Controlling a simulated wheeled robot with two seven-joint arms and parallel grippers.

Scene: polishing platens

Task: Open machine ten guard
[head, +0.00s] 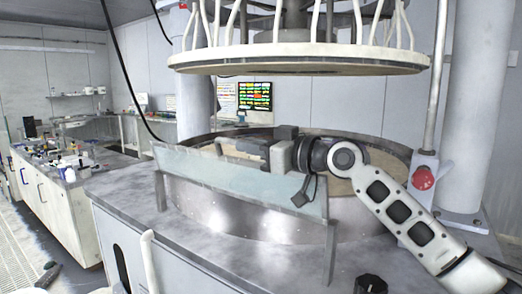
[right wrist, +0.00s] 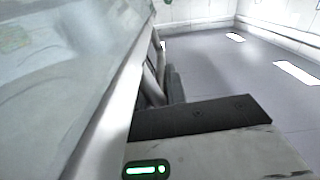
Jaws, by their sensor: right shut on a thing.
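The guard of the machine in front of me is a long, clear bluish panel (head: 235,182) with a grey frame. It stands between two short posts along the near side of the round platen basin (head: 245,214), and its face is tilted. My right gripper (head: 238,147) reaches in from the right behind the panel's top edge and is shut on the guard; its fingertips are partly hidden. In the right wrist view the panel (right wrist: 60,80) fills the left side, close beside the fingers (right wrist: 160,85). I cannot read a machine number. My left gripper is not in view.
A large round upper plate (head: 300,58) hangs above the basin. A red knob (head: 423,178) sits on a grey box at the right, near my right forearm. A black knob (head: 370,284) is on the front deck. A cluttered bench (head: 55,185) stands at the left.

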